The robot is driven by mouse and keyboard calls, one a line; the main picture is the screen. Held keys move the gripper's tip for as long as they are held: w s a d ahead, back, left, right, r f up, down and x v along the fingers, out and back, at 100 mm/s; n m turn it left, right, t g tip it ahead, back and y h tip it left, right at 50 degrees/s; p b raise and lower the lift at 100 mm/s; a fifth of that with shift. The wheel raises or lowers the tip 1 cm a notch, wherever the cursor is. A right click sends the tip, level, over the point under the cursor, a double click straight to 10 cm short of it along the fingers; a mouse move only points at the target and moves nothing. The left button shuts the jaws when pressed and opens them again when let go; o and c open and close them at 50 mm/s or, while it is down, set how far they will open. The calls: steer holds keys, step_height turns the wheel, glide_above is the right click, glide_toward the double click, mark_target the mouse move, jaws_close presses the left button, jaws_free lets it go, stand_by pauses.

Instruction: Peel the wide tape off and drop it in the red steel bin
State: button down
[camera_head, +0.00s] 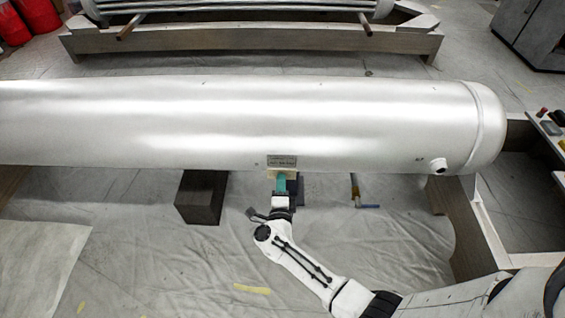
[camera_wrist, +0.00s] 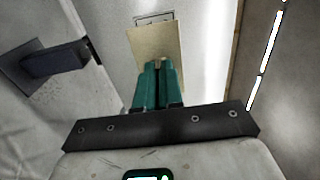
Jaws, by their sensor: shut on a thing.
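The wide tape is a cream strip (camera_wrist: 150,42) in the wrist view, and only a thin pale part of it (camera_head: 270,175) shows in the head view. It lies just below a small nameplate (camera_head: 282,160) on the side of the white tank (camera_head: 340,130). My gripper (camera_wrist: 158,66) has green fingers shut on the near end of the tape. In the head view my gripper (camera_head: 281,183) is close against the tank's lower side. I cannot tell how much of the tape still sticks. Red containers (camera_head: 12,28) stand at the far upper left; which is the steel bin is unclear.
A dark block (camera_head: 201,197) stands under the tank, left of my gripper. A blue-handled tool (camera_head: 367,205) lies on the sheeted floor to the right. A support frame (camera_head: 470,225) is at the right. Yellow tape scraps (camera_head: 252,289) lie on the floor.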

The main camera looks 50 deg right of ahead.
steer(key=shift+s+a, duration=0.1)
steer(key=shift+p+v, duration=0.45)
steer(key=shift+v, duration=1.4)
